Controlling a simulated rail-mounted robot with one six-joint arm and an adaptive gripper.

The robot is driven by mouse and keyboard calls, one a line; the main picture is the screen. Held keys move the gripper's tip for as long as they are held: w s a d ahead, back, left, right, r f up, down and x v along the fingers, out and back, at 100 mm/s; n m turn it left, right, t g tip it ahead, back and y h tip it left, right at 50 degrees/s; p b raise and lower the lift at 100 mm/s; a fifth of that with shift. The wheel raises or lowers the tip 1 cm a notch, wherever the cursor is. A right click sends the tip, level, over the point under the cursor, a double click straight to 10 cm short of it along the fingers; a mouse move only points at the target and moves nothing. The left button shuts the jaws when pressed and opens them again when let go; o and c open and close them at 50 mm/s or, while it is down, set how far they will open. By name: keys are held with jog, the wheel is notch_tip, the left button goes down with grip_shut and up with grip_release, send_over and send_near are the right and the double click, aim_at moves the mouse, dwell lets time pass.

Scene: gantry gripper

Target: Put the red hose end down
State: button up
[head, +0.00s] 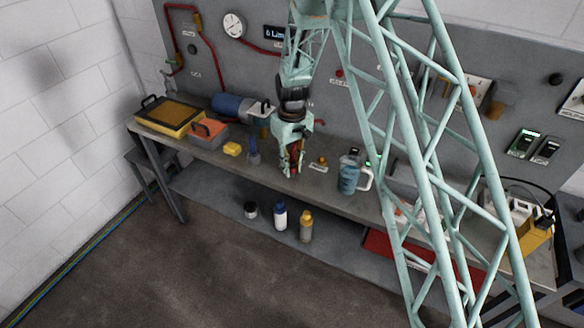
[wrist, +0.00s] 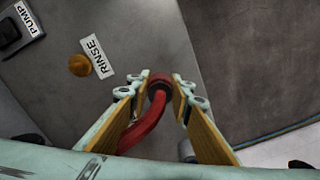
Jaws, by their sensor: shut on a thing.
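My gripper (head: 291,168) hangs over the grey bench (head: 222,167) near its front edge in the head view, pointing down. In the wrist view my gripper (wrist: 162,92) is shut on the red hose end (wrist: 158,88), which sits between the two finger pads. The red hose (wrist: 143,134) curves back from there toward the palm. A little red shows between the fingers in the head view. I cannot tell whether the hose end touches the bench top. A brass fitting (wrist: 79,65) beside a RINSE label (wrist: 98,57) is on the bench to the left in the wrist view.
A blue jug (head: 348,174) stands right of my gripper. A yellow block (head: 232,148), an orange box (head: 207,133) and a black-and-yellow tray (head: 169,116) lie to the left. Bottles (head: 280,216) stand on the lower shelf.

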aim_at(292, 164)
jog(key=shift+f, duration=0.15)
jog(key=o, duration=0.8)
jog(key=shift+o, duration=0.2)
notch_tip(292, 164, up, 12)
jog(key=shift+f, duration=0.2)
jog(key=shift+r, duration=0.35)
jog(key=shift+r, duration=0.15)
dwell(1.0)
